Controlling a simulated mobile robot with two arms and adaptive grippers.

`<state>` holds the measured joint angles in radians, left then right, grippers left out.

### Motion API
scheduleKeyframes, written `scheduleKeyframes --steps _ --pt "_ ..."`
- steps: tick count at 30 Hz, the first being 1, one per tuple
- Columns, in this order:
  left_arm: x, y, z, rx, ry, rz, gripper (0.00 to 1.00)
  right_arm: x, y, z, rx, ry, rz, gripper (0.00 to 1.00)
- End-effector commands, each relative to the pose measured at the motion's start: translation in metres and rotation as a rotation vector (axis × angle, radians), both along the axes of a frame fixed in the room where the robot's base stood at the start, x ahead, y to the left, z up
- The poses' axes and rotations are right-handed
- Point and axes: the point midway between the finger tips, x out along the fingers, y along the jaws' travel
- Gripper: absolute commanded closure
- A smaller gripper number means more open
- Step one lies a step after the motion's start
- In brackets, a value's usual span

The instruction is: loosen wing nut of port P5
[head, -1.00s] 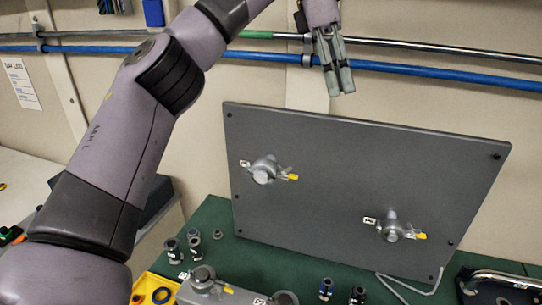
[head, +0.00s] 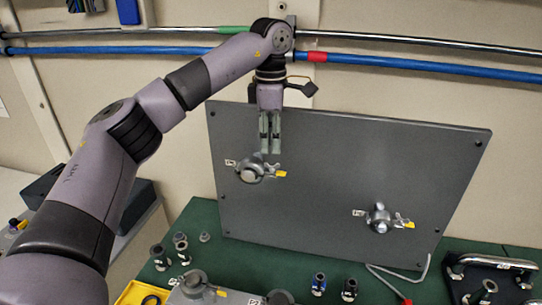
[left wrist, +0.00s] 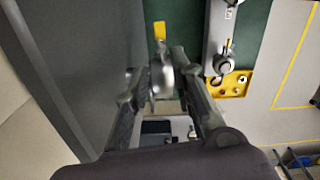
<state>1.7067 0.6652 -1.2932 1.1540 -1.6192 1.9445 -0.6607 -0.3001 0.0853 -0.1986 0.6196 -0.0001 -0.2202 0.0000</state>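A dark grey upright panel (head: 330,200) carries two ports with silver clamps. The upper-left clamp (head: 250,170) has a white label on its left and a yellow tag (head: 281,174) on its right. The lower-right clamp (head: 379,218) has a similar label and tag. The labels are too small to read, so I cannot tell which is P5. My left gripper (head: 270,148) points down at the upper-left clamp's right side. In the left wrist view its fingers (left wrist: 160,70) are apart, with the clamp's silver wing nut (left wrist: 162,82) between or just beyond them. Contact is unclear. My right gripper is out of view.
A green bench top (head: 240,250) lies below the panel, with several small fittings and a grey pipe assembly (head: 195,282). A yellow tray (head: 135,293) is at the front left. Blue and metal pipes (head: 420,68) run along the wall behind. A handled dark plate (head: 490,275) stands at right.

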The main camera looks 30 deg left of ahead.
Motion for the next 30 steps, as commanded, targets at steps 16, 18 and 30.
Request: scheduleKeyframes --steps 16,18,30 --pt "0.000 -0.001 -0.051 0.000 0.000 0.000 0.77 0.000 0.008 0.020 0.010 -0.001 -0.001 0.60" --pt "0.000 -0.001 -0.051 0.000 0.000 0.000 0.77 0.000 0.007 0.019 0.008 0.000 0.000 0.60" --pt "0.000 -0.001 -0.051 0.000 0.000 0.000 0.98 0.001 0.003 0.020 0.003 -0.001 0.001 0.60"
